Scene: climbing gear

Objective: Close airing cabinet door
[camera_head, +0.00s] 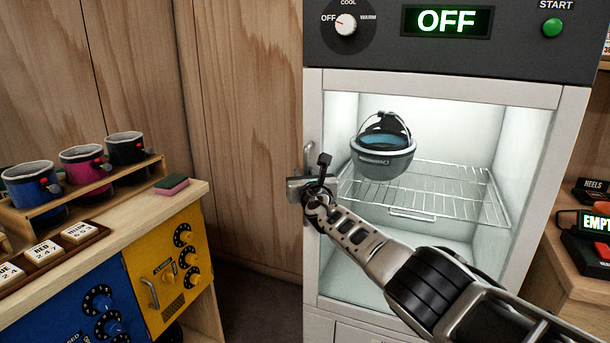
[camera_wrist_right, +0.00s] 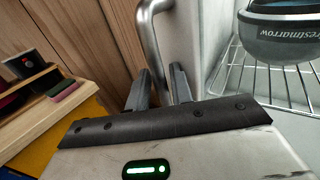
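The airing cabinet (camera_head: 570,120) stands at centre right, its lit inside in plain view. A pale upright edge with a metal bar handle (camera_head: 309,145) is on its left side. I cannot tell from these frames how far the door stands from the frame. My right gripper (camera_head: 318,180) is at this handle. In the right wrist view the handle (camera_wrist_right: 151,30) runs down between the two fingers (camera_wrist_right: 160,85), which sit close on either side of it. A grey helmet (camera_head: 383,163) with blue lining sits on the wire shelf (camera_head: 455,195). My left gripper is out of view.
Another counter (camera_head: 565,250) with devices stands right of the cabinet. Wood panels (camera_head: 245,110) rise behind; the floor (camera_head: 255,305) between bench and cabinet looks clear.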

